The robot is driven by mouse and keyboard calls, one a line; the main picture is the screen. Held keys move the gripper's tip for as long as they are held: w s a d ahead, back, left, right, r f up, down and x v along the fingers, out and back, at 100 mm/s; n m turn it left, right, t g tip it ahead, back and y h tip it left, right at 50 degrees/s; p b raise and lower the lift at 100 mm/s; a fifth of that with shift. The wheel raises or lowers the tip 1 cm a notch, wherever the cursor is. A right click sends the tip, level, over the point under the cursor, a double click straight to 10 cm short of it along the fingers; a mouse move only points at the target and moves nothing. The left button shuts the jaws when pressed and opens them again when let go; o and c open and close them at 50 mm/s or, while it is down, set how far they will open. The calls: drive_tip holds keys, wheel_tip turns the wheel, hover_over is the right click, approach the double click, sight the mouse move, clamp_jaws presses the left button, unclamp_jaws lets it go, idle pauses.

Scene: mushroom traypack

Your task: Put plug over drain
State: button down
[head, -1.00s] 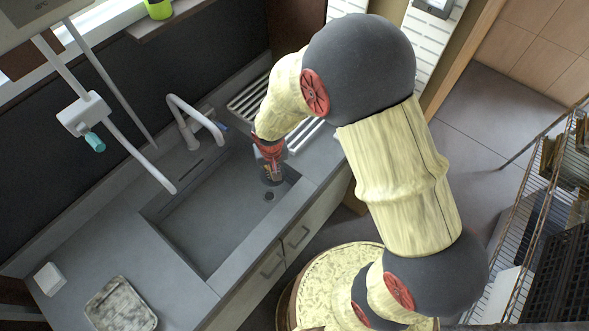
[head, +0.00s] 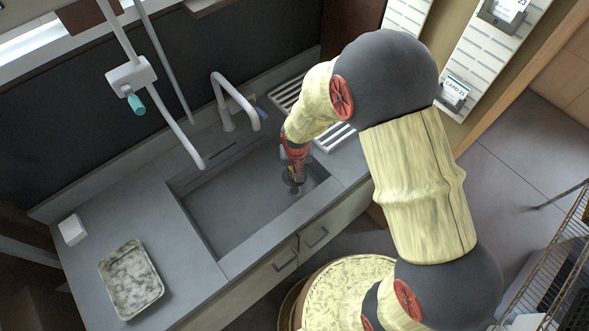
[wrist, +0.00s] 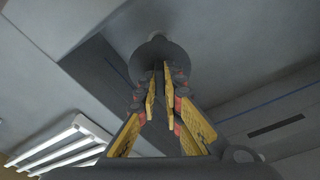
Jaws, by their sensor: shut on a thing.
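My gripper (head: 293,172) reaches down into the right part of the grey sink basin (head: 230,215). It is shut on the plug (wrist: 172,52), a dark grey round disc that its yellow-padded fingers hold by the middle in the wrist view. In the head view the plug (head: 289,181) is small and partly covered by the fingers. The drain (head: 296,191) shows as a small dark round spot just below the plug in the picture, partly hidden. I cannot tell how high the plug is above the basin floor.
A white curved faucet (head: 219,100) stands behind the basin. White slatted bars (head: 337,137) lie on the counter at the right. A hanging spray hose (head: 180,130) is at the left. A mottled tray (head: 131,282) and a white block (head: 72,230) sit on the left counter.

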drive_tip(key=shift+f+b, duration=3.95)
drive_tip(key=shift+f, duration=1.8)
drive_tip(key=shift+f, duration=0.2)
drive_tip(key=c, duration=1.8)
unclamp_jaws()
drive_tip(key=shift+c, duration=0.2)
drive_tip(key=r, duration=0.4)
drive_tip(key=s+r, duration=0.1)
drive_tip(key=r, duration=0.6)
drive_tip(key=shift+s+d+r, duration=0.1)
drive_tip(key=shift+s+r, duration=0.3)
